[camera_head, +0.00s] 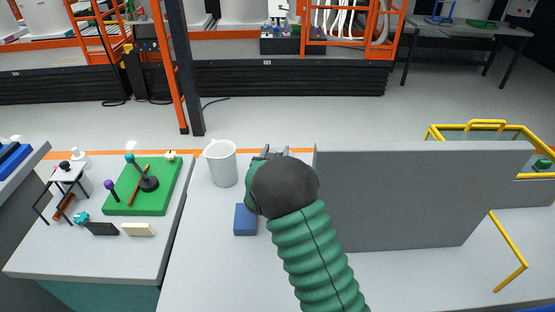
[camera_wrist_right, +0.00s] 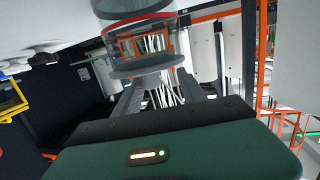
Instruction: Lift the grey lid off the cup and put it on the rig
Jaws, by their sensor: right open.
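My right gripper (camera_head: 275,152) reaches forward over the table and is open, its fingertips mostly behind my dark wrist in the head view. In the right wrist view its two fingers (camera_wrist_right: 160,95) stand apart just below a see-through cup (camera_wrist_right: 140,32) with a red band. A grey round lid (camera_wrist_right: 145,66) sits at the cup's end nearest the fingers. I cannot tell whether the fingers touch it. In the head view my wrist hides the cup and lid. I cannot tell which thing is the rig. My left gripper is not in view.
A white jug (camera_head: 221,165) and a blue block (camera_head: 245,219) stand left of my right arm. A grey upright panel (camera_head: 410,195) is close on its right, with a yellow rail frame (camera_head: 487,123) beyond. The left table holds a green board (camera_head: 120,202) and small objects.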

